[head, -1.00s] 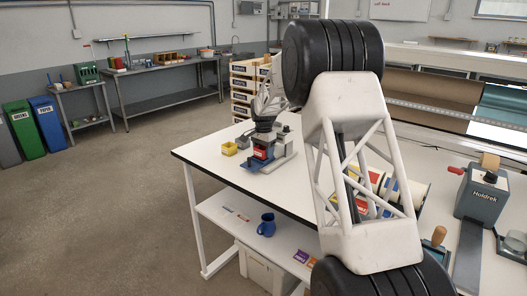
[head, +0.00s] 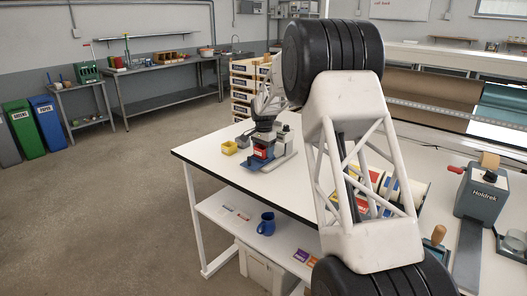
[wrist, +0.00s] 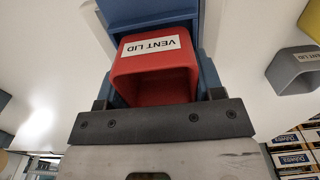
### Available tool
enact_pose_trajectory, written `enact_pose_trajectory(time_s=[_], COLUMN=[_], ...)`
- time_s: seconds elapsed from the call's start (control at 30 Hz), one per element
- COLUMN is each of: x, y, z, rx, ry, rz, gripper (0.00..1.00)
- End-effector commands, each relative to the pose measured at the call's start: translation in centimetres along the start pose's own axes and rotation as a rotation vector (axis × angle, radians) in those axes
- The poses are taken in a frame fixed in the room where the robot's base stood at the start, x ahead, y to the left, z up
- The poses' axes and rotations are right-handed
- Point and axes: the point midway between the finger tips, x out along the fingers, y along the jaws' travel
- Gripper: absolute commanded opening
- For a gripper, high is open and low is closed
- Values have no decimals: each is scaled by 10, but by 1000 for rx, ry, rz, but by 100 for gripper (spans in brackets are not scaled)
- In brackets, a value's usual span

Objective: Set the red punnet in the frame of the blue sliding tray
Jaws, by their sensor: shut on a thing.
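The red punnet (wrist: 152,72) carries an upside-down "VENT LID" label in the wrist view. It sits between the fingers of my gripper (wrist: 158,98), which is shut on it. In the head view the punnet (head: 263,152) shows red below my gripper (head: 264,139). The blue sliding tray (head: 255,163) is directly under and around the punnet there. In the wrist view blue tray walls (wrist: 150,14) stand behind and beside the punnet. I cannot tell whether the punnet rests fully on the tray's floor, as its underside is hidden.
A yellow punnet (head: 229,148) stands on the white table (head: 222,166) left of the tray. My arm covers the table's middle. The front left table corner is clear.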

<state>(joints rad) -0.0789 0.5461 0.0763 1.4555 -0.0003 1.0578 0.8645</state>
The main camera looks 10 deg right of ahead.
Motion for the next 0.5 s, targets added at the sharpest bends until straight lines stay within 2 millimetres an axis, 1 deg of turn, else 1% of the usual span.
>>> enact_pose_trajectory(time_s=[0.03,0.5], x=[10,20], y=[1,2], z=[2,3], rx=[0,0], ry=[-7,-14], rz=[8,15], gripper=[39,39])
